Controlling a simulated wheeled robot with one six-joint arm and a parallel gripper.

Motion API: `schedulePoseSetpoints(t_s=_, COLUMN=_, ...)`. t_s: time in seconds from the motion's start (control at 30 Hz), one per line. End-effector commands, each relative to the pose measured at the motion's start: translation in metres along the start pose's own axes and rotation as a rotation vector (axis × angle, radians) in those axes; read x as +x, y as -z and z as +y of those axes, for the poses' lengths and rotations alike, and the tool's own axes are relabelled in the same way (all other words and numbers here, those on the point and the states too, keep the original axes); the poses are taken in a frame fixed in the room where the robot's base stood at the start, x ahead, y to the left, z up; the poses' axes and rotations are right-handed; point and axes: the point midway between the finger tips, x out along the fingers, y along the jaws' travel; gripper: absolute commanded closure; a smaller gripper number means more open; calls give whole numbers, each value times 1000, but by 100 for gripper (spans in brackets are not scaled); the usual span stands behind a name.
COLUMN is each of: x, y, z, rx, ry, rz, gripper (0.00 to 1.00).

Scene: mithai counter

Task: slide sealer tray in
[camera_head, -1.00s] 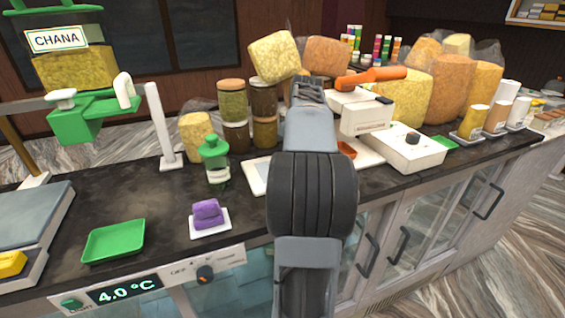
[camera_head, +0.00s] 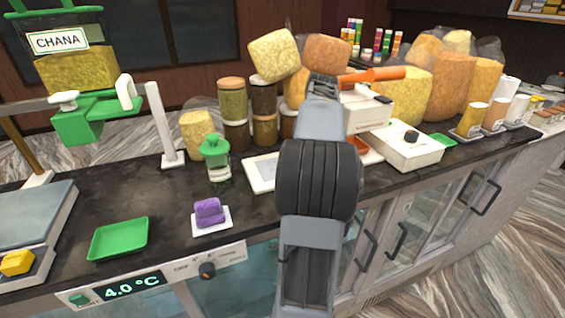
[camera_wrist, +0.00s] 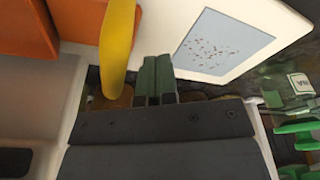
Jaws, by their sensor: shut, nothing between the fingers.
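The sealer is a white machine with an orange lever (camera_head: 370,76) and a white knobbed box (camera_head: 405,148), right of my arm in the head view. An orange tray-like part (camera_head: 357,144) shows low beside its upright, partly hidden by my arm. In the wrist view, an orange surface (camera_wrist: 22,28) fills the upper left, with a yellow upright piece (camera_wrist: 117,45), possibly a handle, beside it. My gripper (camera_wrist: 157,62) is shut and empty, its dark green fingertips just right of the yellow piece. I cannot tell whether they touch. My arm hides the fingers in the head view.
A white panel (camera_wrist: 182,62) with a blue-grey inset lies right of the fingers. Jars (camera_head: 264,98) and bagged snacks (camera_head: 404,96) stand behind. A green-topped bottle (camera_head: 217,160), a purple block (camera_head: 209,212) and a green tray (camera_head: 119,239) stand left. Dark counter between them is clear.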

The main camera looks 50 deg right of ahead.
Motion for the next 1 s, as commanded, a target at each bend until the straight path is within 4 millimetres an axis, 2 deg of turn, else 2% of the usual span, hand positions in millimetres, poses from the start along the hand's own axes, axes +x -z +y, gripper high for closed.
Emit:
schedulePoseSetpoints(t_s=0.37, x=2, y=12, z=-21, rx=-1, ry=0, rz=0, gripper=100)
schedulePoseSetpoints(t_s=1.0, x=-58, y=25, z=-21, rx=0, ry=-1, rz=1, gripper=100)
